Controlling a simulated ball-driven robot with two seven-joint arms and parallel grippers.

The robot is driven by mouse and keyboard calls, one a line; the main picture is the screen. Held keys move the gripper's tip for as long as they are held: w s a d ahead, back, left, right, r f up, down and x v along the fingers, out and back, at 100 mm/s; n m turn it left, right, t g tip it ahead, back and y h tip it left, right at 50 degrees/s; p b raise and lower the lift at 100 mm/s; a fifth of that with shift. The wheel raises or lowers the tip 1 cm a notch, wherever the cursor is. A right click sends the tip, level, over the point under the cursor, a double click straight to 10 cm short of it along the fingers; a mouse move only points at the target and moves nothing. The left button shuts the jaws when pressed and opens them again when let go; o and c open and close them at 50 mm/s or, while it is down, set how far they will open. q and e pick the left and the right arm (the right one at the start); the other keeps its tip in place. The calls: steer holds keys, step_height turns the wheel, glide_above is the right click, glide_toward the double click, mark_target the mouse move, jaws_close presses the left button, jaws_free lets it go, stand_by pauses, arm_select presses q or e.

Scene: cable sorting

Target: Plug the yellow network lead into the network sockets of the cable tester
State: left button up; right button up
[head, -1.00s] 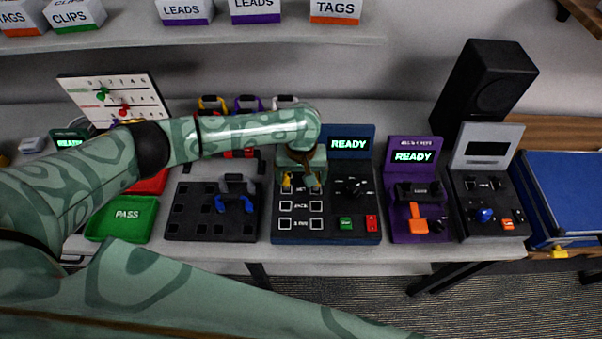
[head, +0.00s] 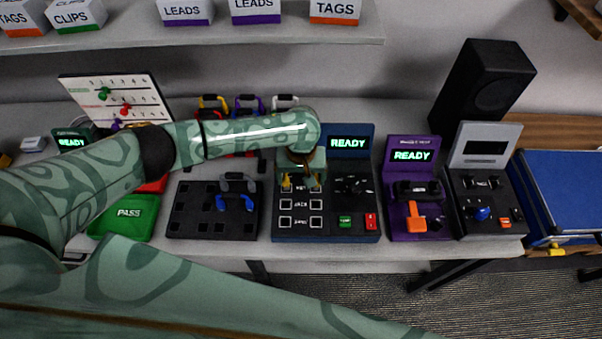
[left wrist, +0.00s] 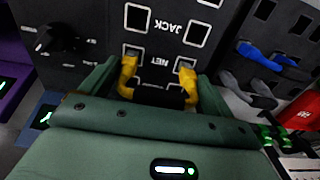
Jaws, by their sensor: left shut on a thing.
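The cable tester (head: 349,237) is a black panel in a blue case. Its screen (head: 348,143) reads READY, and rows of paired sockets are marked NET, JACK and a third label. My left gripper (head: 301,180) is over the NET row, shut on the yellow network lead (head: 286,182). In the left wrist view, the lead's two yellow ends (left wrist: 128,78) show on either side of the dark middle between my fingers. They reach the two NET sockets (left wrist: 132,52); I cannot tell how deep they sit. My right gripper is not in view.
Left of the tester, a black rack (head: 212,228) holds grey and blue leads. A green PASS tray (head: 128,217) lies further left. A purple tester (head: 404,226) and a grey-screened device (head: 486,148) stand to the right. More leads (head: 247,104) stand behind my arm.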

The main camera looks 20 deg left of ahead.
arm_select(q)
steer(key=shift+f+p, duration=0.3)
steer(key=shift+f, duration=0.05)
stand_by(0.7)
steer(key=shift+f+p, duration=0.15)
steer(key=shift+p, duration=0.25)
stand_by(0.3)
steer(key=o, duration=0.7)
steer(key=shift+o, duration=0.2)
step_height(320, 180, up, 8)
steer(key=p, duration=1)
steer(key=shift+s, duration=0.1)
